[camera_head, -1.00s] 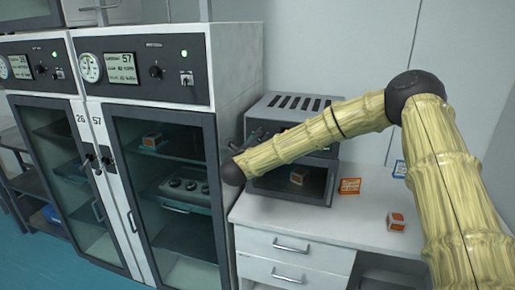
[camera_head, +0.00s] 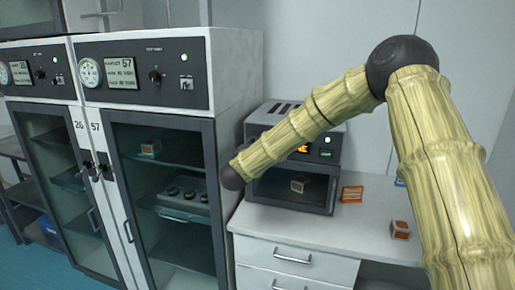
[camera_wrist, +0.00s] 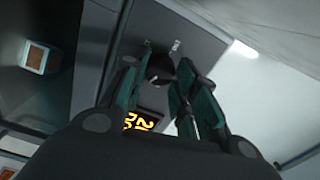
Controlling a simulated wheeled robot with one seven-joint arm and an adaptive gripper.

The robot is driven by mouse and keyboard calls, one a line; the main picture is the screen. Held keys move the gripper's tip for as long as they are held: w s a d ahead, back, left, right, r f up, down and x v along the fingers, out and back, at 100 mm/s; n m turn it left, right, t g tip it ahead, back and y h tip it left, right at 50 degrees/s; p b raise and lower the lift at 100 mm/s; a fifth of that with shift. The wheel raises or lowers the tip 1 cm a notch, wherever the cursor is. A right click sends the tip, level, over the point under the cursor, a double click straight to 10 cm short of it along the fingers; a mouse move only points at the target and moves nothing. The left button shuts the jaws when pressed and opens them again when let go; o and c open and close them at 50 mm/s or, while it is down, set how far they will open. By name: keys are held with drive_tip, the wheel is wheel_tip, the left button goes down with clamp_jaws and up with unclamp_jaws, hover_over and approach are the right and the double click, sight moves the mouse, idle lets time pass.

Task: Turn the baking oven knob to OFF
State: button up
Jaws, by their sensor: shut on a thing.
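The baking oven (camera_head: 335,170) is a small dark-fronted oven with a slotted grey top, standing on the white counter. Its lit orange display (camera_head: 303,149) shows past my arm, and also in the wrist view (camera_wrist: 145,120), tilted. The dark round oven knob (camera_wrist: 160,67) shows in the wrist view between the fingertips of my gripper (camera_wrist: 159,72). The gripper is shut on the knob. The knob's pointer and the OFF mark cannot be read. In the head view my arm hides the knob and the gripper.
Tall glass-door cabinets (camera_head: 160,190) stand to the left, close beside the oven. A small orange-and-white box (camera_head: 300,185) shows through the oven window. An orange card (camera_head: 352,194) and another small box (camera_head: 400,230) lie on the counter (camera_head: 285,225) to the right.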

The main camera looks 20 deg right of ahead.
drive_tip(key=n+p, duration=0.5)
drive_tip(key=n, duration=1.7)
drive_tip(key=shift+w+a+r+n+p, duration=0.1)
drive_tip(key=shift+n+p, duration=0.2)
idle(0.3)
drive_tip(key=o, duration=1)
wheel_tip(320, 180, up, 10)
